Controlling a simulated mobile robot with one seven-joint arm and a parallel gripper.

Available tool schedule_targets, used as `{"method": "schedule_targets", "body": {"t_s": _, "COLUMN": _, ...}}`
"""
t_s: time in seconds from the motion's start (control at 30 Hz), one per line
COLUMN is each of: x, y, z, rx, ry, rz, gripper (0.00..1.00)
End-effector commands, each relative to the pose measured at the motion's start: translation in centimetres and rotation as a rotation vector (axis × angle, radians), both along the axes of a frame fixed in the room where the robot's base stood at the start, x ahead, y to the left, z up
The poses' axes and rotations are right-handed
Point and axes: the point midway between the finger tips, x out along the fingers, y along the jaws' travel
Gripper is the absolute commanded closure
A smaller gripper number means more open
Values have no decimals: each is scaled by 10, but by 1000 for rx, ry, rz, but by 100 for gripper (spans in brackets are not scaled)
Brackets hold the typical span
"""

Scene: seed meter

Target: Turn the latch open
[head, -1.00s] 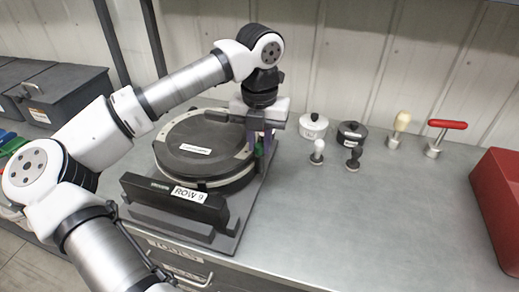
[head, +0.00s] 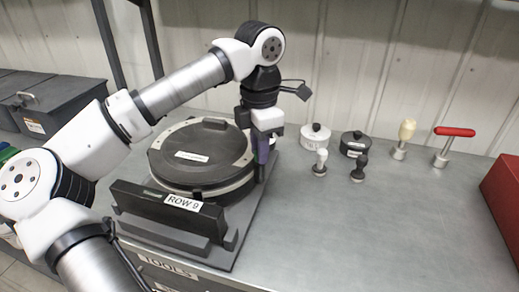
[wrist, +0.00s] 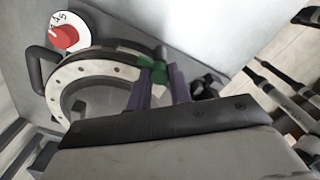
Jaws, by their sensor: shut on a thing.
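The seed meter (head: 200,185) is a round housing with a black lid (head: 215,145) and a pale rim; the lid lies on it. A green latch (wrist: 152,70) sits at the edge of the bolted ring in the wrist view. My gripper (head: 262,160) points down at the right side of the meter. In the wrist view its purple fingers (wrist: 160,80) are shut on the green latch, one on each side. The fingers hide most of the latch in the head view, so its exact angle cannot be told.
A black bar labelled ROW 9 (head: 165,203) stands in front of the meter. White (head: 314,137) and black (head: 353,144) lidded pots, several knob-handled tools and a red bin (head: 503,190) are to the right. A red knob (wrist: 64,37) is by the ring. The bench's front right is clear.

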Motion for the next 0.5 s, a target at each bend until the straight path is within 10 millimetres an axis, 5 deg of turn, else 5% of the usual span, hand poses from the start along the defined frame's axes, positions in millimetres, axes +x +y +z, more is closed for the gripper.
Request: {"method": "schedule_targets", "body": {"t_s": 0.5, "x": 0, "y": 0, "z": 1, "rx": 0, "ry": -2, "rz": -235, "gripper": 100}}
